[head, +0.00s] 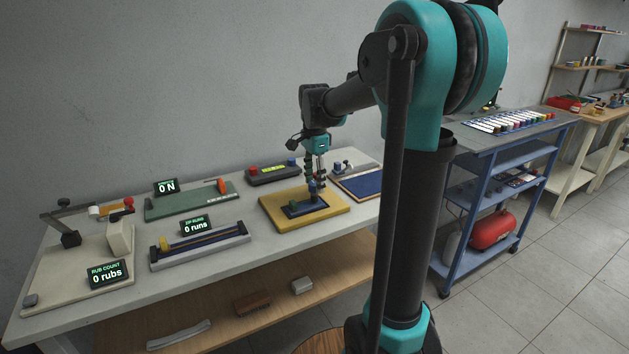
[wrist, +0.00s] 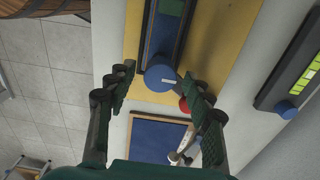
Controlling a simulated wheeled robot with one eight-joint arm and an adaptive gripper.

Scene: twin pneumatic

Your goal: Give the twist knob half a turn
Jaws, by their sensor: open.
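A round blue knob with a short white mark (wrist: 160,78) stands at the end of a dark blue plate on a yellow board (wrist: 139,24). The mark points right in the wrist view. In the head view the knob (head: 314,187) is partly hidden below my gripper (head: 317,178). My gripper is open. In the wrist view its two fingertips (wrist: 163,79) are on either side of the knob, with a gap on each side. I cannot tell how far above the knob they are.
A small red part (wrist: 184,104) sits close to the right finger. A blue panel (head: 362,185) lies right of the board. A grey box with a lit display (head: 273,170) and red and blue knobs stands behind it. A slider rail (head: 200,246) lies to the left.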

